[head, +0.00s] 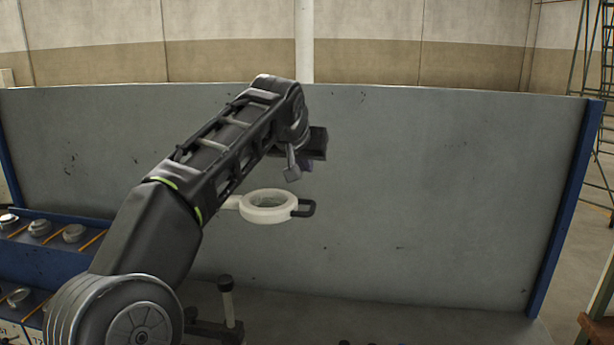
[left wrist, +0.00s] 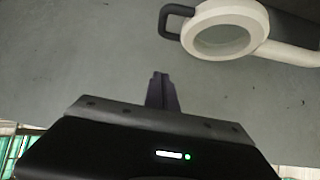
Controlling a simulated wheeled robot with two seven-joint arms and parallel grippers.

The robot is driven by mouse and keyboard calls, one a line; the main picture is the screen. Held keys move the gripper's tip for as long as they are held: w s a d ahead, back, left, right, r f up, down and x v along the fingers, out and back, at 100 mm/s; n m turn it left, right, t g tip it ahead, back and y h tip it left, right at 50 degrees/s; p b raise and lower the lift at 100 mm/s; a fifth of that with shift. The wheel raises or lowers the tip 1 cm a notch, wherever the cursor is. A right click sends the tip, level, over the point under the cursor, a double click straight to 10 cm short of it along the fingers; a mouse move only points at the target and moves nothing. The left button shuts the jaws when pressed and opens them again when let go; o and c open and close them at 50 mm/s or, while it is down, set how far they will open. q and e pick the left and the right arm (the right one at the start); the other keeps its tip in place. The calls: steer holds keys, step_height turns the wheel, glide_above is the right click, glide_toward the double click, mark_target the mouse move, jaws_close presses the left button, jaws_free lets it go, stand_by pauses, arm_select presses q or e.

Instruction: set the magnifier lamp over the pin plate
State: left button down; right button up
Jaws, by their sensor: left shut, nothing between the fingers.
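The magnifier lamp (head: 268,207) is a cream ring around a lens with a dark loop handle on its right side. In the head view its pale arm runs left behind my left arm. It also shows at the top right of the left wrist view (left wrist: 222,36). My left gripper (head: 293,173) is above and slightly right of the ring, apart from it. Its fingers (left wrist: 161,92) are together and empty, with the lamp handle beyond them. I cannot make out the pin plate; my left arm hides part of the bench. My right gripper is not in view.
A grey back panel (head: 430,190) with blue posts stands behind the lamp. A blue rack (head: 60,262) with round parts is at the left. A short post with a dark cap (head: 227,300) stands on the bench below the lamp. The right of the bench looks clear.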

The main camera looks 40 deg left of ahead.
arm_select(q)
steer(key=w+f, duration=0.1)
steer(key=f, duration=0.1)
steer(key=w+a+f, duration=0.1)
steer(key=f, duration=0.2)
steer(key=w+f, duration=0.1)
steer(key=f, duration=0.1)
steer(key=shift+w+a+f, duration=0.25)
steer(key=shift+a, duration=0.15)
steer(key=shift+s+d+f, duration=0.1)
steer(key=shift+f, duration=0.2)
